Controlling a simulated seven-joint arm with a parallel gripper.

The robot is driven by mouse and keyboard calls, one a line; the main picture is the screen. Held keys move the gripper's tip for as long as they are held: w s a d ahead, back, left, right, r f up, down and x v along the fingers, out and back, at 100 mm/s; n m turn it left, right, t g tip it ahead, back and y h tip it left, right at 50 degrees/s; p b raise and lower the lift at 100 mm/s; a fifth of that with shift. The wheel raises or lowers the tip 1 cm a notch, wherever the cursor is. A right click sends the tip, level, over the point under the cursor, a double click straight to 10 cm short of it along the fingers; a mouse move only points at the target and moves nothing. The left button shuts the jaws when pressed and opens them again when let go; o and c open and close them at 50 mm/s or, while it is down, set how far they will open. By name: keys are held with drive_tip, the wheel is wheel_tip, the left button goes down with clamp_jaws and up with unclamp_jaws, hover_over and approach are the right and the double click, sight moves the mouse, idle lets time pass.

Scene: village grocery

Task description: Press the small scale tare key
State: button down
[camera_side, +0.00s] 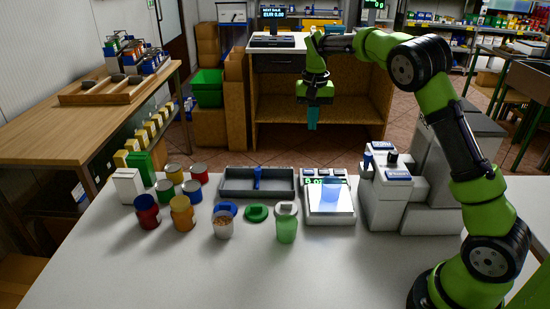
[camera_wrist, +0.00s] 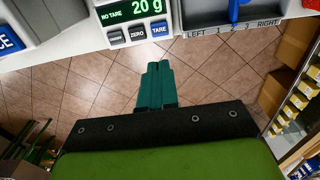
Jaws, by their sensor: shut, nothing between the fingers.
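The small scale (camera_side: 340,214) stands on the counter with a translucent blue block (camera_side: 330,188) on its pan. In the wrist view its green display (camera_wrist: 135,9) reads "NO TARE" and "20 g". Below the display, the blue TARE key (camera_wrist: 159,29) sits to the right of the dark ZERO key (camera_wrist: 137,34). My gripper (camera_side: 312,125) points down beyond the counter's far edge, behind the scale and apart from it. In the wrist view my teal fingers (camera_wrist: 153,66) are together and empty, over the tiled floor, below the keys in the picture. Nothing covers the TARE key.
A grey tray (camera_side: 230,194) with a blue slider (camera_side: 257,178) stands left of the scale. A larger grey machine (camera_side: 385,210) stands close on its right. Jars, cans and a lidded green cup (camera_side: 287,230) stand on the counter. The space around my gripper is clear.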

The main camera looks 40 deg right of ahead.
drive_tip(key=shift+s+a, duration=0.15)
drive_tip(key=shift+a, duration=0.05)
drive_tip(key=shift+f, duration=0.1)
approach(308, 171)
wheel_tip(308, 171, down, 7)
drive_tip(key=shift+d+r, duration=0.1)
idle(0.4)
